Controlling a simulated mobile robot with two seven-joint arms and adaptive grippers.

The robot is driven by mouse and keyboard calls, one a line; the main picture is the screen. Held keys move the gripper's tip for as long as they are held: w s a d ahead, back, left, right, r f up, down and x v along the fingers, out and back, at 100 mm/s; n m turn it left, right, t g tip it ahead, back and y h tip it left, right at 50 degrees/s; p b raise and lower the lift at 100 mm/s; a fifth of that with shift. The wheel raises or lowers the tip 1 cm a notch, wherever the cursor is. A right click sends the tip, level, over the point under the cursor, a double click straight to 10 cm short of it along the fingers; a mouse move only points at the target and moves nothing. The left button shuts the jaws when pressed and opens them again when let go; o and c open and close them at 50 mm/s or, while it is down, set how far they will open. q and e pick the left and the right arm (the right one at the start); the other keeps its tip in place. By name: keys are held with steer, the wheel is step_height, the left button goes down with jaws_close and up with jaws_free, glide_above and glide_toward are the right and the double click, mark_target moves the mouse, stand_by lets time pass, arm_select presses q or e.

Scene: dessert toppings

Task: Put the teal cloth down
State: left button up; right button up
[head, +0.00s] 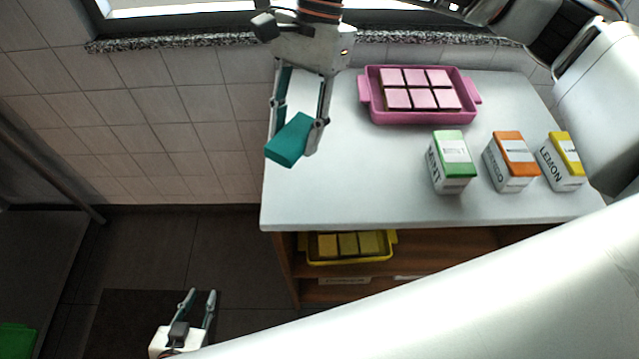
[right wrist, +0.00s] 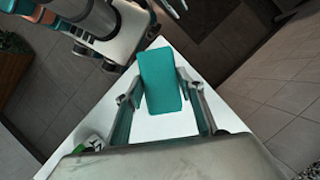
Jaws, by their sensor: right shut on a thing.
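The teal cloth (head: 290,140), a folded flat block, is held at the left end of the white counter (head: 340,190). My right gripper (head: 299,117) reaches down from the top and is shut on the cloth. In the right wrist view, the cloth (right wrist: 160,82) sits between the fingertips of my right gripper (right wrist: 158,94). I cannot tell whether the cloth touches the counter. My left gripper (head: 201,294) is low at the lower left, off the counter, with its fingers apart and nothing between them.
A pink tray (head: 372,116) with several pink-topped squares stands at the back of the counter. Green (head: 450,165), orange (head: 510,165) and yellow (head: 561,165) topped boxes stand at the right. A yellow tray (head: 350,260) sits on the shelf below. The counter's front middle is clear.

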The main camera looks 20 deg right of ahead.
steer(key=s+d+r+m+t+y, duration=0.15)
steer(key=d+r+m+t, duration=0.25)
steer(key=r+m, duration=0.45)
steer(key=m+b, duration=0.1)
steer(key=m, duration=0.2)
glide_toward(319, 188)
steer(key=shift+h, duration=0.35)
steer(key=x, duration=0.6)
steer(key=shift+a, duration=0.35)
steer(key=shift+f, duration=0.1)
steer(key=shift+f, duration=0.15)
steer(key=o, duration=1.1)
steer(key=shift+c, duration=0.2)
